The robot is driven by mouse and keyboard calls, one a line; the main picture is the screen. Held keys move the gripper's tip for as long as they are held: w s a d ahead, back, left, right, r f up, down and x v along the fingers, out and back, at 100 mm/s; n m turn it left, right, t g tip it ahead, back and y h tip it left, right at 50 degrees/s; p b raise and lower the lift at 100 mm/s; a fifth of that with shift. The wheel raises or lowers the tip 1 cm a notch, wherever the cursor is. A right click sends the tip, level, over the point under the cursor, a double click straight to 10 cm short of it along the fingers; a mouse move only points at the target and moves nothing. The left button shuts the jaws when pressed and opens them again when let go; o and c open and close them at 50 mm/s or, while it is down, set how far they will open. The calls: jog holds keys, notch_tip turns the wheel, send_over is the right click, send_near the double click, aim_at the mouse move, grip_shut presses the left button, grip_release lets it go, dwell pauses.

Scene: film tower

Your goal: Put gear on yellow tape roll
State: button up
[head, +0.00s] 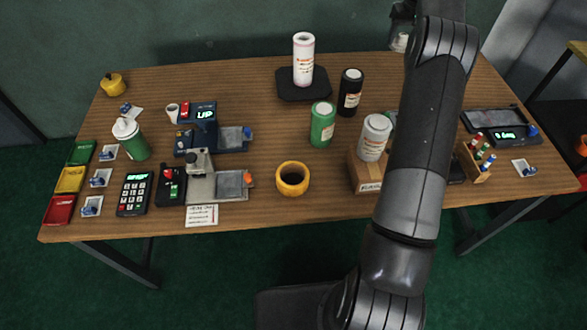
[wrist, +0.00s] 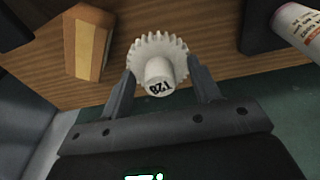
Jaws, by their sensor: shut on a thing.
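My gripper (wrist: 160,78) is shut on a white toothed gear (wrist: 158,47) in the wrist view. In the head view my arm reaches up over the right part of the table; the gripper's end is small and mostly hidden near the top edge. The yellow tape roll (head: 293,192) lies flat at the front middle of the table, its dark hole facing up. The gear is apart from it. The wrist view does not show the roll.
A green can (head: 322,124), a black can (head: 350,92) and a white can on a wooden block (head: 367,172) stand right of the roll. A white bottle (head: 303,60) stands on a dark plate behind. Grey devices (head: 201,183) are left. Wood before the roll is clear.

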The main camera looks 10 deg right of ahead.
jog(key=s+a+r+m, duration=0.1)
jog(key=s+a+r, duration=0.1)
jog(key=s+a, duration=0.65)
jog(key=s+a+r, duration=0.2)
jog(key=s+a, duration=0.6)
jog(key=a, duration=0.2)
jog(key=s+a+f+m, duration=0.15)
jog(key=s+a, duration=0.25)
jog(key=s, duration=0.6)
jog(key=s+a+f, duration=0.3)
jog(key=s+a, duration=0.1)
jog(key=s, duration=0.7)
send_over(293, 173)
jog(key=f, duration=1.1)
jog(key=shift+s+f, duration=0.25)
jog(key=shift+f, duration=0.15)
jog(key=shift+a+f, duration=0.1)
jog(key=shift+f, duration=1.95)
